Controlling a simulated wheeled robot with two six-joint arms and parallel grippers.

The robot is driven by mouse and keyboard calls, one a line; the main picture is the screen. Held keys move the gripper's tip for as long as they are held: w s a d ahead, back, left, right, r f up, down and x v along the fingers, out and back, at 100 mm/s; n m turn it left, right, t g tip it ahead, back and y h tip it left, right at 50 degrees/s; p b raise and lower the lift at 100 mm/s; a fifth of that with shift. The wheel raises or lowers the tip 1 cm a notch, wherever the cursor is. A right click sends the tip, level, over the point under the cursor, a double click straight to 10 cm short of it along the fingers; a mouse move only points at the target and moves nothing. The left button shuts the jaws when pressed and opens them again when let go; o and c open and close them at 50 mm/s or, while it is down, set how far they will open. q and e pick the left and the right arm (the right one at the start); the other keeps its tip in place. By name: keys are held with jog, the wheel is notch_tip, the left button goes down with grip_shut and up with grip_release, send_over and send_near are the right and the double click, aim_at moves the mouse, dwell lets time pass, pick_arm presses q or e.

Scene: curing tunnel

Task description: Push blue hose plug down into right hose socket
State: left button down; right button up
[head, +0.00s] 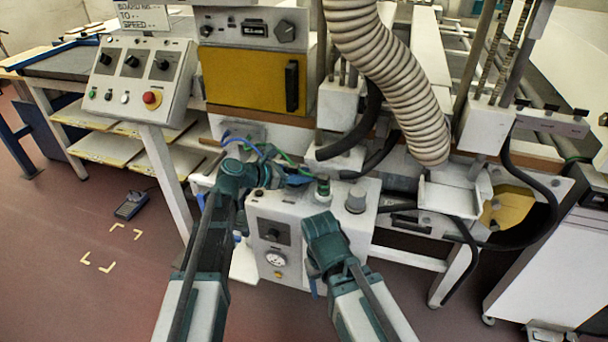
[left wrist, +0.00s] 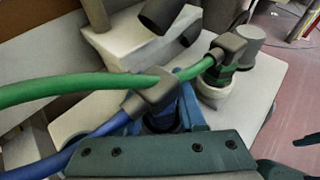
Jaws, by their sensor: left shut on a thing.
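The blue hose plug (left wrist: 152,92) has a grey elbow head with the blue hose (left wrist: 85,140) running out to the lower left. My left gripper (head: 297,180) is shut on this plug over the top of the white box (head: 275,205); its blue fingers also show in the left wrist view (left wrist: 188,112). The plug's lower end and the socket under it are hidden by the gripper, so I cannot tell how deep it sits. A green plug (left wrist: 230,48) stands upright in another socket beside it. My right gripper (head: 314,284) hangs in front of the box; its jaws are unclear.
The green hose (left wrist: 70,88) crosses over the blue plug in the left wrist view. A grey knob (head: 356,200) stands right of the green plug. A ribbed duct (head: 390,75) and black hoses (head: 352,130) hang behind. A control panel (head: 140,78) is at left.

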pick_arm(q)
jog(key=shift+f+b, duration=0.3)
dwell(0.7)
jog(key=shift+c, duration=2.1)
grip_release()
jog(key=p+v, duration=0.5)
jog(key=v, duration=0.8)
jog(key=shift+s+a+r, duration=0.1)
jog(key=shift+s+a, duration=0.05)
jog(key=shift+a, duration=0.25)
jog(key=shift+s, duration=0.1)
